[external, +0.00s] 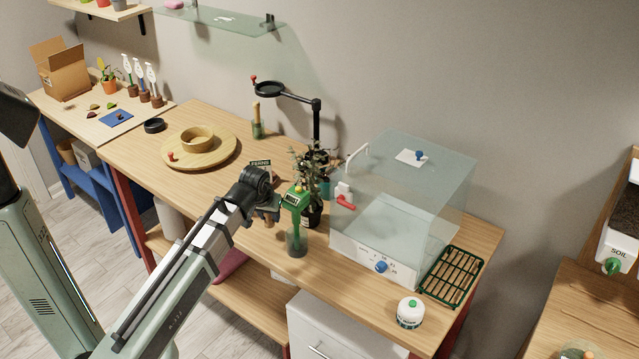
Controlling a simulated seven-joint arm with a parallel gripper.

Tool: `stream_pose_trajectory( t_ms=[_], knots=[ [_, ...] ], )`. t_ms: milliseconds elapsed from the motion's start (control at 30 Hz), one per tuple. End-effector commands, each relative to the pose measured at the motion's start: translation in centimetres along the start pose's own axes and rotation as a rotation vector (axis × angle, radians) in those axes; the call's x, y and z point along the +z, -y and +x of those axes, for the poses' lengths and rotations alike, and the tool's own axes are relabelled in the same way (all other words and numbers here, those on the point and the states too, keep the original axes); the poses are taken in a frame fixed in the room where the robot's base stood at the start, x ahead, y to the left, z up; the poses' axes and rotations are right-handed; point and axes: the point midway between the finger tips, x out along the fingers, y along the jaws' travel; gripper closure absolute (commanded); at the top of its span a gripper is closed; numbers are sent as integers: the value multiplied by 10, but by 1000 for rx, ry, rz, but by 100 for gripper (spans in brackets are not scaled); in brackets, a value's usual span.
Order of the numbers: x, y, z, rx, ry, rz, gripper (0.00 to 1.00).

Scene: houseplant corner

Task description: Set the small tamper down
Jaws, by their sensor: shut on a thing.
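I cannot tell whether the tamper touches the bench top (222,187).
A potted plant (314,185) and a clear propagator box (400,190) are to the right. A round wooden board (225,158) holds a wooden bowl (197,138) at left.

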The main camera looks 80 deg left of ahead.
Motion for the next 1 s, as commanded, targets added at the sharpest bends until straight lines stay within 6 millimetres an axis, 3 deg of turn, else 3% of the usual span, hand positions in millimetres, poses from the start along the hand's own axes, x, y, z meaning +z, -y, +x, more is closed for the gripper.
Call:
stream_pose_trajectory(
  t_ms=[400,800,833,1000],
  knots=[
    [16,0,36,0,1,0,95],
    [17,0,40,0,1,0,95],
    [17,0,40,0,1,0,65],
    [17,0,40,0,1,0,49]
  ],
)
